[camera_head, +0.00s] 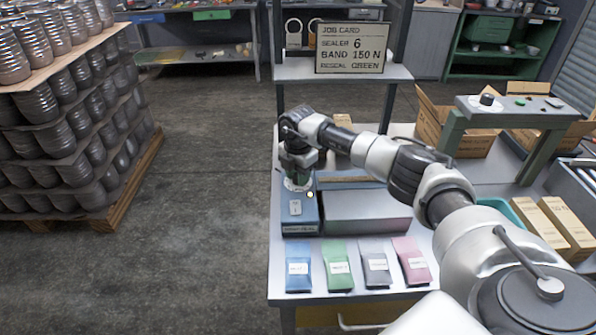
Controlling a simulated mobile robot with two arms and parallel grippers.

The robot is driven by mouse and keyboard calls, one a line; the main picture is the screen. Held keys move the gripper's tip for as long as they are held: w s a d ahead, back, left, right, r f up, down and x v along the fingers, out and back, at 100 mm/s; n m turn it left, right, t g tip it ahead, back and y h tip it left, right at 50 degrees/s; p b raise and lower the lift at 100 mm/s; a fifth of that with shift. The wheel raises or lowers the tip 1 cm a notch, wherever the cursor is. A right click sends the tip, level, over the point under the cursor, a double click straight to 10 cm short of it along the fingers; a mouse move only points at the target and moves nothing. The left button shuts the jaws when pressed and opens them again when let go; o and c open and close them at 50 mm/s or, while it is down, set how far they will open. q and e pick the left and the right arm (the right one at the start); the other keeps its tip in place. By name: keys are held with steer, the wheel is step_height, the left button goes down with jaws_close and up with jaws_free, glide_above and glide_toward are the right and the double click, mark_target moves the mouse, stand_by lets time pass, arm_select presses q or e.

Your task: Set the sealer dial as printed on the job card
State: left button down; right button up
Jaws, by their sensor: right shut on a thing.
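The job card (350,48) stands upright on the shelf at the back of the bench and reads sealer 6, band 150 N, reseal green. The sealer (302,212) is a blue box joined to a long grey body (365,212) on the bench's left side. A whitish dial (290,186) shows on its top, mostly covered by my gripper. My right gripper (298,178) points down over the dial and is shut on its knob. The knob and the dial's setting are hidden. My left gripper is out of view.
Blue, green, grey and pink pouches (339,265) lie along the bench's front edge. A pallet of cans (60,120) stands on the floor at left.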

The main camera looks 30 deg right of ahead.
steer(key=shift+r+m+p, duration=0.1)
steer(key=shift+m+p, duration=0.4)
steer(key=shift+m, duration=0.8)
steer(key=o, duration=0.9)
step_height(320, 180, up, 11)
steer(key=shift+f+b, duration=0.15)
steer(key=shift+b, duration=1.05)
